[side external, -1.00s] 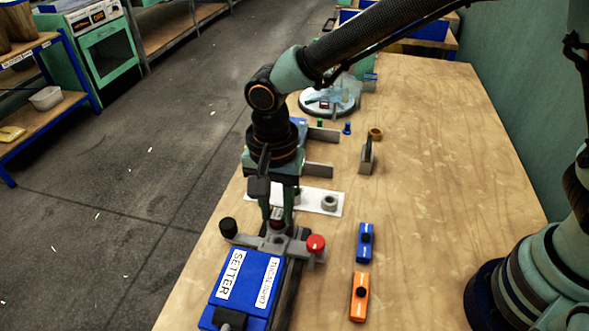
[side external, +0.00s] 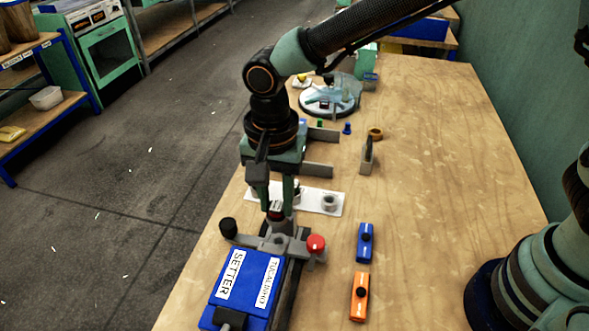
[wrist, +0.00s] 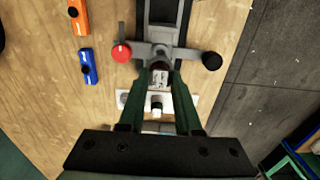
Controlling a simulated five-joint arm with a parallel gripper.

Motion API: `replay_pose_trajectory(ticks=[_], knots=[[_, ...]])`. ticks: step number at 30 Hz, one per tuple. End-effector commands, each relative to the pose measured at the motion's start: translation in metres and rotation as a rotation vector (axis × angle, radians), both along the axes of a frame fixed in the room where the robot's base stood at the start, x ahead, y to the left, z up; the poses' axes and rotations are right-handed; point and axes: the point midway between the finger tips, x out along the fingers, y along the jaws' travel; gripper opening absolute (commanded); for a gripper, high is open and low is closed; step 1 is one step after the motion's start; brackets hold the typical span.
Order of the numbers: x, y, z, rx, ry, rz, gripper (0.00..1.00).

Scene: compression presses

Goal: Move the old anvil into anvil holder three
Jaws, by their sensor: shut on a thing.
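The anvil also shows between the fingertips in the wrist view (wrist: 160,77), just over the press's grey crossbar (wrist: 148,50). A white holder plate (side external: 337,209) lies behind the press, partly hidden by my gripper. A grey ring-topped cylinder (side external: 329,202) stands on its right part. I cannot read any holder numbers.
The press has a red knob (side external: 316,243) and a black knob (side external: 228,227). A blue block (side external: 364,243) and an orange block (side external: 359,297) lie to its right. A grey upright stand (side external: 367,157) and a brass ring (side external: 375,134) are farther back.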

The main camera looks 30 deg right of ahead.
Motion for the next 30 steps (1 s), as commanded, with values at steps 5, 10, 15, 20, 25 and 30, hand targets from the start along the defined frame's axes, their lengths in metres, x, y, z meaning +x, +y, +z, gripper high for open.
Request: replay_pose_trajectory(ticks=[5, 10, 15, 20, 25, 30], knots=[[0.0, 0.0, 0.0, 0.001, -0.001, 0.0, 0.0], [0.0, 0.0, 0.0, 0.001, -0.001, 0.0, 0.0], [0.0, 0.0, 0.001, 0.001, -0.001, 0.0, 0.0], [0.001, 0.001, 0.015, 0.004, -0.004, 0.0, 0.0], [0.001, 0.001, 0.044, 0.004, -0.005, 0.0, 0.0], [0.01, -0.021, 0.053, 0.001, -0.001, -0.072, 0.0]])
